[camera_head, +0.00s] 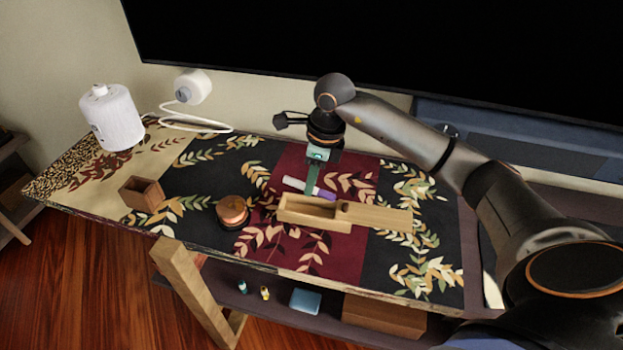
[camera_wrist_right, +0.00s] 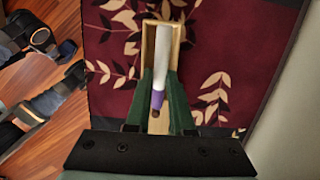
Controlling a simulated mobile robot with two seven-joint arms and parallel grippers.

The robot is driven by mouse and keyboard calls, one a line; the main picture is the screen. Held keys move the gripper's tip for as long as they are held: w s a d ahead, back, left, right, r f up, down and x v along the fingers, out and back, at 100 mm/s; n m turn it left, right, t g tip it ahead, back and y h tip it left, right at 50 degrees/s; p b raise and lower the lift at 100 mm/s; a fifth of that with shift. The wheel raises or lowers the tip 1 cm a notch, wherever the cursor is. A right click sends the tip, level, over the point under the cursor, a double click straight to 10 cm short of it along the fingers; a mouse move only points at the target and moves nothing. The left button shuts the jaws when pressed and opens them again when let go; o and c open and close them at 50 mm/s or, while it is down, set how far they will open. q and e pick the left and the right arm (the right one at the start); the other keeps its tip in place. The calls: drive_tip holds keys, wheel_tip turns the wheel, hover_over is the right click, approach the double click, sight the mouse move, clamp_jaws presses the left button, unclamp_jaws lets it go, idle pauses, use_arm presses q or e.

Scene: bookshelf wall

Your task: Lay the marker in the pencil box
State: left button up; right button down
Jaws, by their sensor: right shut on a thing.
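The marker, white (camera_head: 294,184) with a purple end, is held between the fingers of my right gripper (camera_head: 312,187). In the right wrist view the marker (camera_wrist_right: 164,55) lies lengthwise between the two green fingers, purple end toward the gripper's base. The wooden pencil box (camera_head: 310,226) stands open on the dark red part of the cloth, its lid (camera_head: 385,217) reaching out to the right. In the wrist view the marker lines up over the open box (camera_wrist_right: 148,42); it looks above it, but the exact height is unclear. My left gripper is not seen.
A round copper-coloured pot (camera_head: 233,212) stands left of the box, and a small wooden cup (camera_head: 142,194) is farther left. A white canister (camera_head: 112,118) and a white lamp (camera_head: 192,88) stand at the back left. A dark screen (camera_head: 400,50) rises behind the table.

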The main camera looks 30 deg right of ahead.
drive_tip(key=shift+f+b, duration=1.25)
drive_tip(key=shift+f, duration=0.6)
drive_tip(key=shift+f+b, duration=0.4)
drive_tip(key=shift+f, duration=0.2)
drive_tip(key=c, duration=0.8)
unclamp_jaws()
drive_tip(key=shift+o, duration=0.5)
drive_tip(key=shift+o, duration=0.3)
drive_tip(key=o, duration=0.3)
drive_tip(key=shift+o, duration=0.2)
